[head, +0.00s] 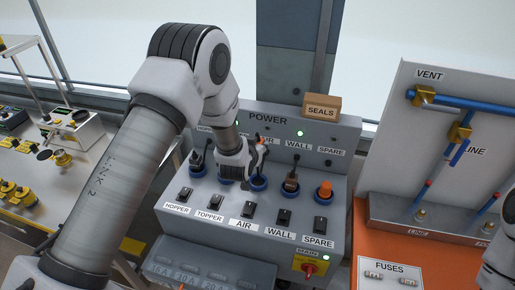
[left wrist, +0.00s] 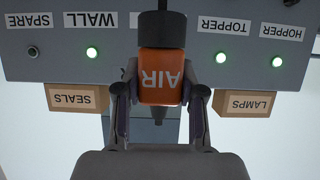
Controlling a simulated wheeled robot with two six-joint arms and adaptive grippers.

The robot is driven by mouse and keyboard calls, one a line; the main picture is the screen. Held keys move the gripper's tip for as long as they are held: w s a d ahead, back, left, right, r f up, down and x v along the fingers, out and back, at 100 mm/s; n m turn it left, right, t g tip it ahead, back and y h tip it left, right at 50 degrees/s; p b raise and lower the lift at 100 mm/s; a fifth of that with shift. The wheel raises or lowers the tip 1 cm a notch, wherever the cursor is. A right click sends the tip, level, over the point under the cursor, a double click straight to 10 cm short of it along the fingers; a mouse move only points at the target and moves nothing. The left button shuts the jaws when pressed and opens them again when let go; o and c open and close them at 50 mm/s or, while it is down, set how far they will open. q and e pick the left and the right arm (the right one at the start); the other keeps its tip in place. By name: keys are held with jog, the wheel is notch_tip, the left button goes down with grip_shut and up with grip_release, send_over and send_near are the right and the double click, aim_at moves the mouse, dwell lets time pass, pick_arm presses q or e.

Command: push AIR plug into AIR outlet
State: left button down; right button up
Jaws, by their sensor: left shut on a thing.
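My left gripper (head: 254,160) is over the AIR column of the grey power panel. In the left wrist view, its two fingers (left wrist: 160,98) are shut on the sides of the orange AIR plug (left wrist: 158,75), whose label appears upside down. The plug's dark end (left wrist: 162,29) points toward the panel. The AIR outlet (head: 258,184) shows as a blue ring just below the gripper in the head view, partly covered. I cannot tell whether the plug's end touches the outlet. My right gripper's fingers are not visible.
The WALL outlet (head: 291,187) holds a brown plug, and the SPARE outlet (head: 325,196) has an orange part. Switches stand in front, including the AIR switch (head: 248,213). The vent board (head: 440,130) is at right.

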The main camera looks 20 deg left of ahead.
pick_arm(q)
jog(key=shift+a, duration=0.1)
jog(key=shift+d+r, duration=0.1)
jog(key=shift+d, duration=0.35)
jog(key=f+b, duration=0.3)
jog(key=shift+s+a+f, duration=0.1)
jog(key=shift+a+f, duration=0.1)
jog(key=shift+f, duration=0.1)
jog(key=shift+d+f+b, duration=0.15)
jog(key=shift+f+b, duration=0.4)
jog(key=shift+f, duration=0.15)
jog(key=b, duration=0.5)
send_over(258, 185)
jog(key=shift+f, duration=3)
jog(key=shift+f+b, duration=0.45)
jog(key=shift+f, duration=0.2)
jog(key=c, duration=0.6)
grip_release()
jog(key=shift+s, duration=0.1)
